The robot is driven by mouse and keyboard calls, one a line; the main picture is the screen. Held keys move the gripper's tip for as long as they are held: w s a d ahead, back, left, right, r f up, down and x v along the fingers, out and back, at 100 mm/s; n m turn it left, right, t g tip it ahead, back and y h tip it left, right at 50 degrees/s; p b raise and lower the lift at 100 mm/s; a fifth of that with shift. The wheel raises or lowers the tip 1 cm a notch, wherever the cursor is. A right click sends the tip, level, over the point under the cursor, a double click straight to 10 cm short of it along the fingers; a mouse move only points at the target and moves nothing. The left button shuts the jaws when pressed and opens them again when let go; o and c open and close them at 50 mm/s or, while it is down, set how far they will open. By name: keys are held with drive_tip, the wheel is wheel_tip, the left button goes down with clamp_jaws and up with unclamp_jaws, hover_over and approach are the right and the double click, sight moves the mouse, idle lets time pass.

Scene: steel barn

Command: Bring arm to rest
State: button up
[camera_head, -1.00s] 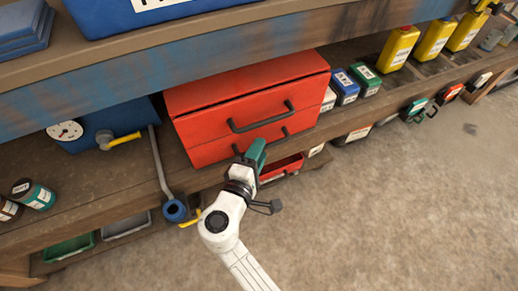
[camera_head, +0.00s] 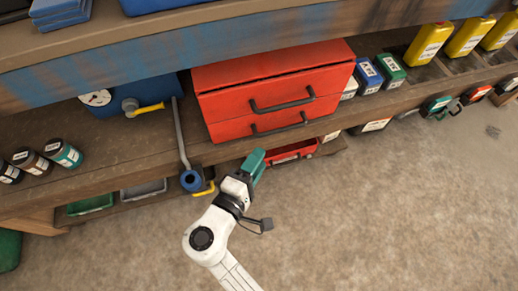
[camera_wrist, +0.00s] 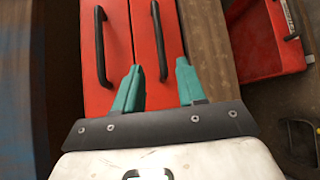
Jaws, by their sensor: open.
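My gripper (camera_head: 254,163) is in front of the red drawer box, below its lower handle in the head view. In the wrist view its two teal fingers (camera_wrist: 158,88) are spread apart with nothing between them. The red drawer box (camera_head: 230,103) stands on the wooden shelf, with its drawers closed and two dark handles on its front. The handles also show ahead of the fingers in the wrist view, the nearer one (camera_wrist: 160,42) beside the fingertips. I cannot tell the exact gap between fingers and box.
A red bin (camera_head: 291,152) sits low under the shelf, right of my gripper. A grey pipe with a blue end (camera_head: 191,181) hangs at the shelf edge to the left. Bottles (camera_head: 62,153) stand at the shelf's left. The concrete floor (camera_head: 390,220) at the right is clear.

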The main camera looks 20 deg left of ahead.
drive_tip(key=s+d+f+m+g+h, duration=0.1)
drive_tip(key=d+f+m+g+h, duration=0.25)
drive_tip(key=d, duration=0.85)
drive_tip(key=d+f+m+g, duration=0.3)
drive_tip(key=d+m+g, duration=0.25)
drive_tip(key=d, duration=0.65)
drive_tip(key=s+d+f+m+g+y, duration=0.1)
drive_tip(key=s+d+m+g+y, duration=0.2)
drive_tip(key=s+d+m, duration=0.45)
drive_tip(key=s+d+m+g+y, duration=0.25)
drive_tip(key=s+d+y, duration=0.2)
drive_tip(key=s, duration=0.55)
wheel_tip(320, 180, up, 30)
drive_tip(key=n+h+p, duration=0.1)
drive_tip(key=p, duration=2.9)
drive_tip(key=shift+w+d+f, duration=0.15)
drive_tip(key=shift+f, duration=0.1)
drive_tip(key=shift+g, duration=0.25)
